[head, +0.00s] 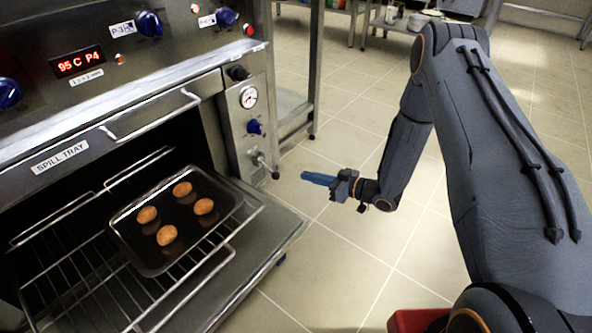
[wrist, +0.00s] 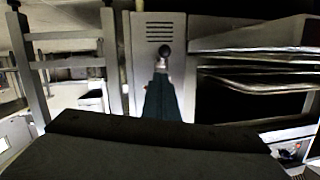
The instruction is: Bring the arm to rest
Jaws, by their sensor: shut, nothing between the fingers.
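My arm reaches forward from the right side of the head view and bends down at its elbow. My gripper (head: 306,177) is at its end, with blue fingers pointing left toward the oven's side panel. The fingers are shut and empty, held in the air over the floor. In the wrist view the gripper (wrist: 161,85) points toward a grey panel with a dark round knob (wrist: 165,49). I cannot tell whether the fingertips touch the knob in that view; in the head view they look apart from the oven.
The oven (head: 120,75) stands open at left. Its pulled-out rack (head: 228,238) holds a dark tray (head: 152,262) with several brown round pieces. The lowered door (head: 285,235) juts out below. A steel table frame (head: 316,75) stands behind. The tiled floor (head: 370,265) is clear around my gripper.

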